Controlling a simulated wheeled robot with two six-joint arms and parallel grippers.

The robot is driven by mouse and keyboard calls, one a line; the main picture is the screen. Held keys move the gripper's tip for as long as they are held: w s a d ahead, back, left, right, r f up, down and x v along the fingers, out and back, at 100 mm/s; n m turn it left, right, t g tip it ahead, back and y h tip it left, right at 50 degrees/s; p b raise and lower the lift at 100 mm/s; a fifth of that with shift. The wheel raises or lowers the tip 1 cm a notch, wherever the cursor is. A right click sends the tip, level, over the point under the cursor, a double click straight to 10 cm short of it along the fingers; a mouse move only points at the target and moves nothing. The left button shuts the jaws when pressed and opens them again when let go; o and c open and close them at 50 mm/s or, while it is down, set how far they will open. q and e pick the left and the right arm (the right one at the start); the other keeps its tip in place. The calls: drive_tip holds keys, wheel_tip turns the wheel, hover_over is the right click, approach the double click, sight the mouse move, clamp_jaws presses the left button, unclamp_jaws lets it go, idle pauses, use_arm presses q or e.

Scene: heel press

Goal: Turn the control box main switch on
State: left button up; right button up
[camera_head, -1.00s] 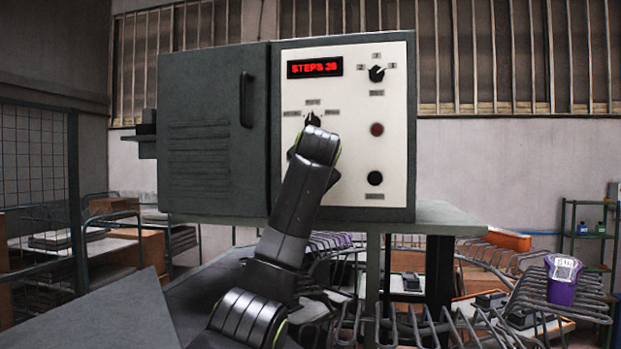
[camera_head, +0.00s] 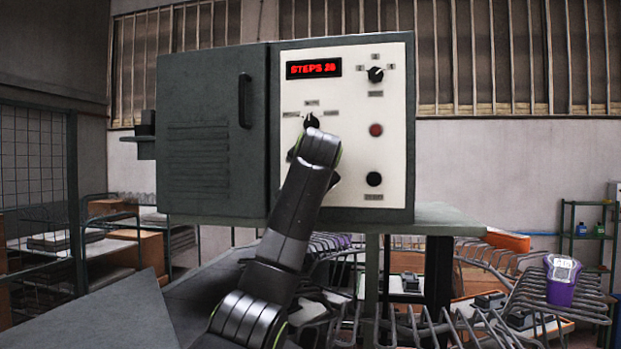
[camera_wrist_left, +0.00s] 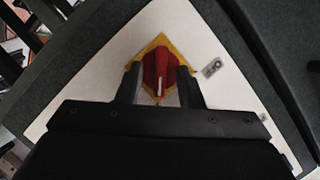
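The control box (camera_head: 395,130) stands upright on a table. The main switch is a red rotary knob (camera_wrist_left: 160,62) on a yellow diamond plate (camera_wrist_left: 139,64) in the left wrist view. Its white mark points towards the bottom of the picture. An OFF label (camera_wrist_left: 212,67) is to the right of the plate. My left gripper (camera_wrist_left: 160,80) has one finger on each side of the knob, close against it. In the head view my left arm hides the main switch and the gripper. My right gripper is not in view.
The box front also carries a red STEPS display (camera_head: 314,68), two black selector knobs (camera_head: 375,74) (camera_head: 311,121), a red button or lamp (camera_head: 376,130) and a black button (camera_head: 374,179).

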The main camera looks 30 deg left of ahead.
use_arm(q)
drive_tip(key=b+v, duration=0.9)
drive_tip(key=v, duration=0.8)
drive_tip(key=shift+s, duration=0.2)
drive_tip(key=shift+r, duration=0.1)
drive_tip(key=shift+d, duration=0.1)
